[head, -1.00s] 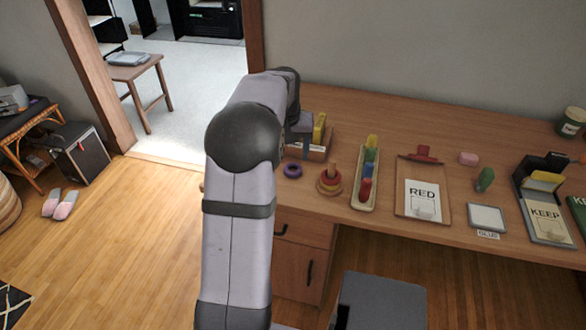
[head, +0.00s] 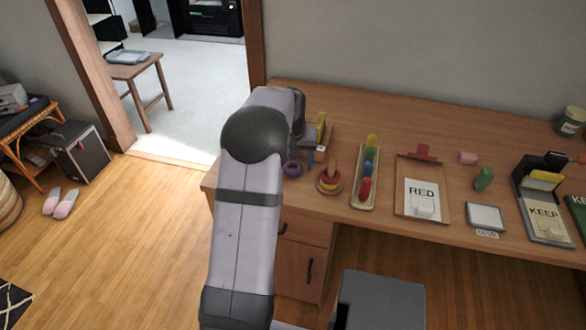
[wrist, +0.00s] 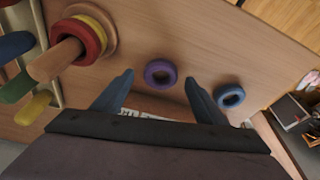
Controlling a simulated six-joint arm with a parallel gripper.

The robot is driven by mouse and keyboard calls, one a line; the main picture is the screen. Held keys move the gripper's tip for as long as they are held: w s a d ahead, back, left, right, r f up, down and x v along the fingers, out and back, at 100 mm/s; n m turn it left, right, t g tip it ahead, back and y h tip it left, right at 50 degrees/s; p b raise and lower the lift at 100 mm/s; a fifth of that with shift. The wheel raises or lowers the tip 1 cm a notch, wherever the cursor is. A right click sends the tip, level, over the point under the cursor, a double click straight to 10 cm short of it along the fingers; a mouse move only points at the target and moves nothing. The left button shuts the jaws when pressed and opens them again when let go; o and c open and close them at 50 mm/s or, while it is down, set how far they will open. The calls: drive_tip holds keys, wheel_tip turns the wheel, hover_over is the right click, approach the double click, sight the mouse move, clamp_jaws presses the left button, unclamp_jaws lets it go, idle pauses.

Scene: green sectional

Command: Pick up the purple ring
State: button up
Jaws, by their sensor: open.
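The purple ring (wrist: 149,73) lies flat on the wooden desk. In the wrist view it appears between the tips of my gripper (wrist: 158,77), slightly beyond them. My gripper is open, with its two blue-grey fingers apart and nothing between them. In the head view the purple ring (head: 293,174) lies near the desk's left front, just right of my arm. My gripper (head: 316,156) is above the desk, just to the right of the ring and partly hidden by the arm.
A blue ring (wrist: 221,97) lies right of the purple one in the wrist view. A peg stand with red and yellow rings (head: 327,186) stands right of the purple ring. A tray of coloured pieces (head: 358,204) and a RED clipboard (head: 408,223) lie farther right.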

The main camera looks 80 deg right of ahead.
drive_tip(key=shift+d+f, duration=0.2)
drive_tip(key=shift+f, duration=0.4)
drive_tip(key=shift+c, duration=0.6)
drive_tip(key=c, duration=1)
drive_tip(key=shift+r, duration=0.15)
